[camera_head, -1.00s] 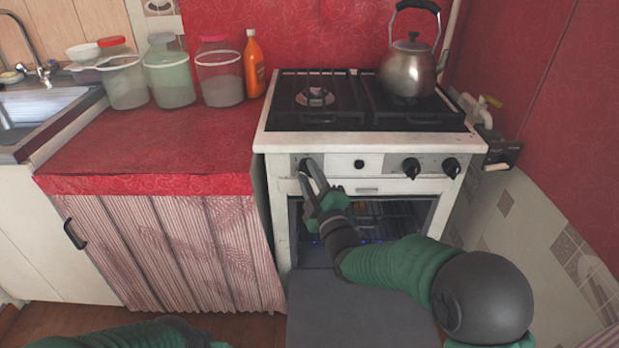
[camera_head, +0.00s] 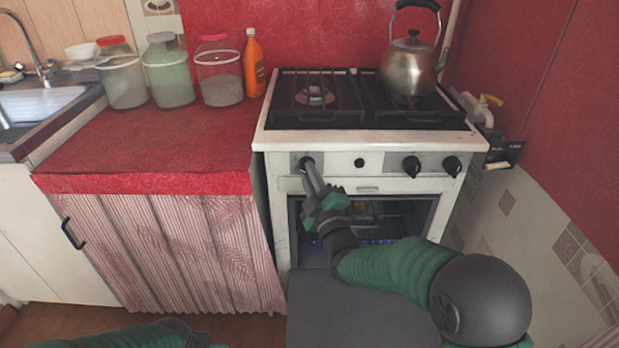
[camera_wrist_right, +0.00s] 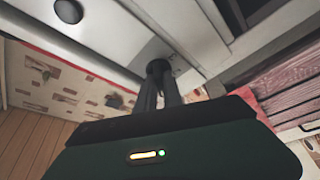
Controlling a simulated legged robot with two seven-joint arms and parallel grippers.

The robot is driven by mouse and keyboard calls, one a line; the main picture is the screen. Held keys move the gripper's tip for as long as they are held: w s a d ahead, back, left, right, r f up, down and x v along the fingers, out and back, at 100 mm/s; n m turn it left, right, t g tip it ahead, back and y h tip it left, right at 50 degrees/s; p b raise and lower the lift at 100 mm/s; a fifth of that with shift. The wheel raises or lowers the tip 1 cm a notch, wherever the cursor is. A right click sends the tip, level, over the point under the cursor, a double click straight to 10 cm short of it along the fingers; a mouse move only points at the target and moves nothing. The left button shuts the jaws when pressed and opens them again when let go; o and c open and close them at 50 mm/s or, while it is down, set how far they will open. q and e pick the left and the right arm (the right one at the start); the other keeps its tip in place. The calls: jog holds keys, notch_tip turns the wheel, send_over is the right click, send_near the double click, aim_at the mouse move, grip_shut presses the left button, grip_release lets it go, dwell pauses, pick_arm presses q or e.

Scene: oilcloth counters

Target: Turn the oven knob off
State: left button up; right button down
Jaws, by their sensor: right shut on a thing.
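The white stove (camera_head: 280,142) stands right of the counter, with a row of black knobs on its front panel. My right gripper (camera_head: 310,170) is shut on the leftmost knob (camera_head: 306,162), with its fingers reaching up to the panel. In the right wrist view the two fingers (camera_wrist_right: 159,80) meet at the dark knob (camera_wrist_right: 158,67), which they partly hide. The other knobs, such as the right one (camera_head: 452,166), are untouched. The oven door is down and blue light shows inside the oven (camera_head: 380,225). My left arm shows at the bottom left; its gripper is not clearly visible.
A metal kettle (camera_head: 408,68) stands on the back right of the hob. An orange bottle (camera_head: 253,65) and several lidded jars, one a green jar (camera_head: 168,75), line the back of the red counter (camera_head: 150,140). The open oven door (camera_head: 350,305) sticks out below my right arm.

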jog(key=shift+a+f+m+t+h+b, duration=0.15)
jog(key=shift+m+t+h+b, duration=0.6)
jog(key=shift+m, duration=1.75)
jog(key=shift+a+f+m+t+h+b, duration=0.2)
jog(key=shift+m+h+b, duration=1.05)
jog(key=shift+m, duration=1.25)
jog(key=shift+a+f+m+t+h+b, duration=0.15)
jog(key=shift+m+t+h+b, duration=0.8)
jog(key=shift+m, duration=1.55)
jog(key=shift+m+g+h, duration=0.3)
jog(key=shift+g+h, duration=0.1)
jog(key=shift+h, duration=0.05)
jog(key=c, duration=1.5)
grip_release()
jog(key=shift+d+r, duration=0.1)
jog(key=shift+r, duration=0.05)
jog(key=shift+s+p, duration=0.15)
jog(key=shift+p, duration=0.2)
